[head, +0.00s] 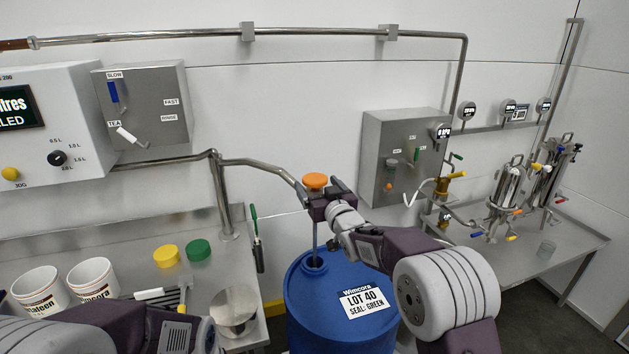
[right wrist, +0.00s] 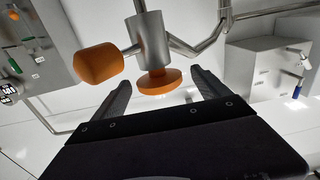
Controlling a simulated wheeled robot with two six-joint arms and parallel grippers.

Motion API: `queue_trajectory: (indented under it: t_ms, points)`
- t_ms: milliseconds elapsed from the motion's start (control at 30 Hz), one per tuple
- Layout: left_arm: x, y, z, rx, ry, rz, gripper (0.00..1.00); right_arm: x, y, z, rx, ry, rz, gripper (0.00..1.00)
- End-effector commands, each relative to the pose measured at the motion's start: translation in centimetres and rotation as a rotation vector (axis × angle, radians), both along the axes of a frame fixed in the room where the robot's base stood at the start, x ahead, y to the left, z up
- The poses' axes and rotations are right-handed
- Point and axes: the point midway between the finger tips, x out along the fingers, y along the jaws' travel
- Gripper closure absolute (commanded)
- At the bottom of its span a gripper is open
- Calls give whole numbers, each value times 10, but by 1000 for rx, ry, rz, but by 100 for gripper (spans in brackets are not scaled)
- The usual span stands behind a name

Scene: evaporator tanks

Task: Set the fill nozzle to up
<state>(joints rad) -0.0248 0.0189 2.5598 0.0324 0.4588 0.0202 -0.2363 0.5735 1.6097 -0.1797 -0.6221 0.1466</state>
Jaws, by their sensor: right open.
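The fill nozzle (head: 316,236) is a thin upright tube under the end of the steel pipe. Its lower end reaches the opening of the blue drum (head: 330,318). An orange knob (head: 315,181) tops it. In the right wrist view, a grey cylinder carries an orange round grip (right wrist: 99,64) and an orange disc (right wrist: 159,80). My right gripper (head: 322,190) is open at the nozzle head, its fingers on either side of the orange disc in the wrist view. I cannot tell whether they touch it. My left arm shows at bottom left, but its gripper is not visible.
A steel bench at left holds white tubs (head: 93,278), yellow (head: 166,256) and green (head: 199,250) lids and a metal pot (head: 235,312). A grey control box (head: 400,155) hangs behind my right arm. Another bench with vessels (head: 507,186) stands at right.

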Motion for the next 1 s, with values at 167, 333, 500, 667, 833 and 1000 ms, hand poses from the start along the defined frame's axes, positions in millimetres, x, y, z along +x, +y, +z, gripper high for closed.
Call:
queue_trajectory:
  t_ms: [167,333,500,667,833,1000]
  points:
    - [0,0,6,0,0,0,64,22,7,0,0,1,0,14]
    - [0,0,6,0,0,0,64,27,9,0,-1,2,-1,14]
    - [0,0,6,0,0,0,64,27,9,-1,-1,2,-1,14]
    - [0,0,6,0,0,0,64,27,9,-1,-1,2,-1,59]
    - [0,0,6,0,0,0,64,27,9,-1,-1,2,-1,100]
    - [0,0,10,0,0,0,64,27,9,5,0,1,-1,100]
